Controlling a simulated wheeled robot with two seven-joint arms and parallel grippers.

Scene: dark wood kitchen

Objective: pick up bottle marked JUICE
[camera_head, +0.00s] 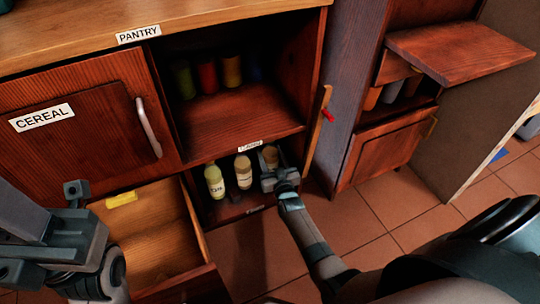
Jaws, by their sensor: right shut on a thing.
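Three bottles stand in a row in the low compartment under the pantry. The left one is a yellow-green bottle (214,181) with a white label. The middle one is a cream-coloured bottle (243,171). The right one is a tan bottle (270,156), partly hidden by my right gripper. The labels are too small to read, so I cannot tell which is marked JUICE. My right gripper (279,176) is shut on the tan bottle, its arm reaching in from the lower right. My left gripper (45,232) is open and empty at the lower left, away from the bottles.
An empty-looking wooden drawer (158,246) with a yellow tag stands pulled out at the lower left. The pantry shelf (245,117) above holds several dark-lit containers. A closed CEREAL door (88,128) is at left.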

